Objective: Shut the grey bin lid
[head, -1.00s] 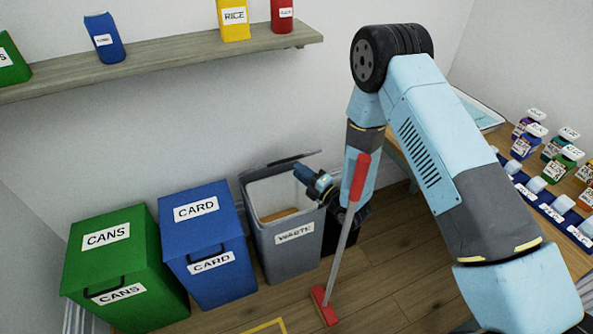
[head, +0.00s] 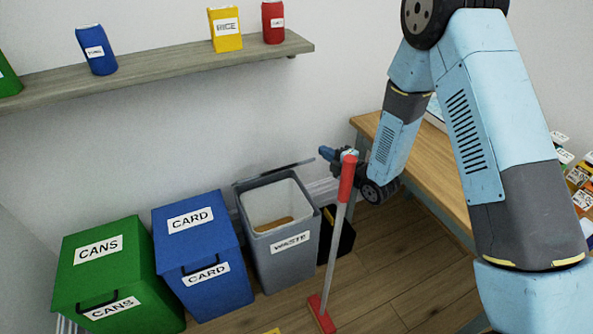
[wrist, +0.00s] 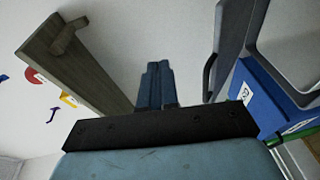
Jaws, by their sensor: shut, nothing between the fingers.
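The grey bin (head: 262,249), labelled WASTE, stands open on the floor at the right end of the bin row. Its grey lid (head: 290,166) is raised behind the opening, near the wall, and shows nearly edge-on. In the wrist view the lid (wrist: 230,35) is at the upper right, with a dark handle beside it. My gripper (head: 325,152) is to the right of the lid's right end, apart from it. In the wrist view my gripper (wrist: 159,66) has its blue fingers together and empty.
A blue CARD bin (head: 220,285) and a green CANS bin (head: 140,250) stand left, closed. A red-handled pole (head: 334,250) stands before my wrist. A black container (head: 342,240) is right of the grey bin. A wooden table (head: 370,124) stands right; a shelf (head: 160,62) is above.

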